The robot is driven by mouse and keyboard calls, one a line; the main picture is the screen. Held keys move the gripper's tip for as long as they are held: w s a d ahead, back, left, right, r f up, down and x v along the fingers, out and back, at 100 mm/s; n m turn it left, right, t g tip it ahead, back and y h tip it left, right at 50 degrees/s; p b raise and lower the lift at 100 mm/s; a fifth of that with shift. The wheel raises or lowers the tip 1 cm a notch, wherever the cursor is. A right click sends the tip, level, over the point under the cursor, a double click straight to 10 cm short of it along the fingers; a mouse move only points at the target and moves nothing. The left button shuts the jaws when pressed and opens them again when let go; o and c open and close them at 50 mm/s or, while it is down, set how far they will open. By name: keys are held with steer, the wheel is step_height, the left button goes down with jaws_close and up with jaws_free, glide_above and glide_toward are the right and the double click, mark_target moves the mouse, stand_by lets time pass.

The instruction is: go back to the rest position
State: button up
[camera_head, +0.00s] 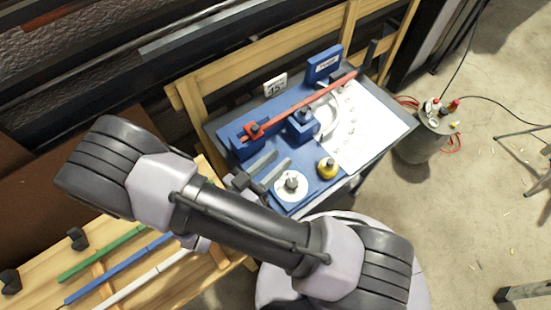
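My gripper (269,164) is at the near left of the blue bending fixture (310,192). Its two grey fingers are apart, and I see only blue surface between them. A red lath (305,102) lies across the fixture, from a blue block at the left to the far right end. It is apart from my gripper. Green (102,253), blue (118,268) and white (145,282) laths lie on the wooden rack at the lower left. My arm crosses the lower middle and hides part of the rack and the fixture's near edge.
White paper (372,125) covers the table's right. A small white sign (275,86) and a blue box (324,65) stand behind. A grey pot (425,146) with cables stands on the floor at right.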

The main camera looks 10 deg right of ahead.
stand_by(0.4)
steer(key=s+d+r+g+y, duration=0.5)
steer(key=s+r+g+y, duration=0.35)
steer(key=r+g, duration=0.3)
steer(key=w+a+r+n+t+y, duration=0.1)
steer(key=a+r+n+t+y, duration=0.2)
steer(key=r+t+y, duration=0.5)
step_height(320, 180, up, 4)
steer(key=shift+w+a+f+n, duration=0.2)
steer(key=shift+w+n, duration=0.15)
steer(key=shift+n, duration=0.15)
